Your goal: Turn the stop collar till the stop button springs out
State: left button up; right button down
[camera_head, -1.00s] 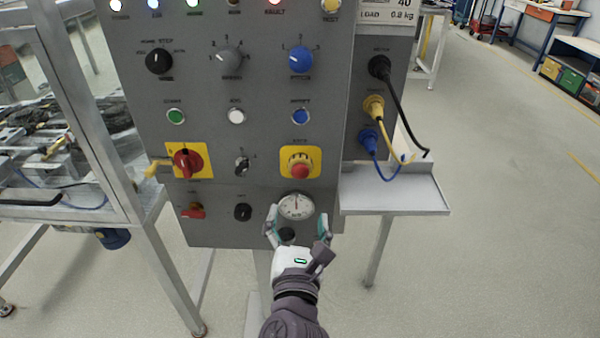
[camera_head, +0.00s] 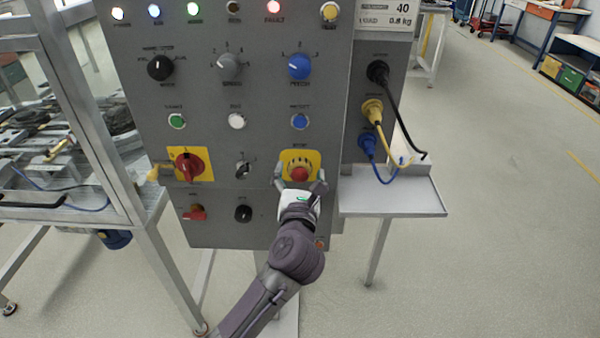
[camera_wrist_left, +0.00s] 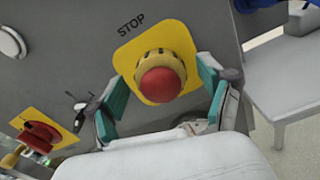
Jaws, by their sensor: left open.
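The red stop button (camera_head: 299,174) sits in a yellow collar (camera_head: 299,160) on a yellow square plate on the grey panel. In the left wrist view the red button (camera_wrist_left: 160,84) and the yellow collar (camera_wrist_left: 154,58) face me, with the word STOP above the plate. My left gripper (camera_head: 299,184) is open, just below and in front of the button. In the left wrist view its two teal-padded fingers (camera_wrist_left: 164,92) stand on either side of the collar, with a gap to each side. My right gripper is not in view.
A red rotary switch (camera_head: 188,164) on a yellow plate and a small black selector (camera_head: 242,169) are left of the button. A grey shelf (camera_head: 392,197) juts out at right, below plugs with hanging cables. A metal frame table stands at left.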

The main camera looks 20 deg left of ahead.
pick_arm(q)
jog(key=c, duration=1.2)
jog(key=shift+o, duration=0.2)
jog(key=shift+r+m+p, duration=0.15)
jog(key=shift+m+p, duration=0.25)
jog(key=shift+p, duration=0.4)
jog(key=m+p, duration=0.6)
jog(key=p, duration=0.2)
jog(key=shift+d+p, duration=0.15)
jog(key=shift+p, duration=0.2)
jog(key=shift+f+m+p, duration=0.2)
jog(key=shift+m+p, duration=1.1)
jog(key=o, duration=1.2)
jog(key=shift+c, duration=0.2)
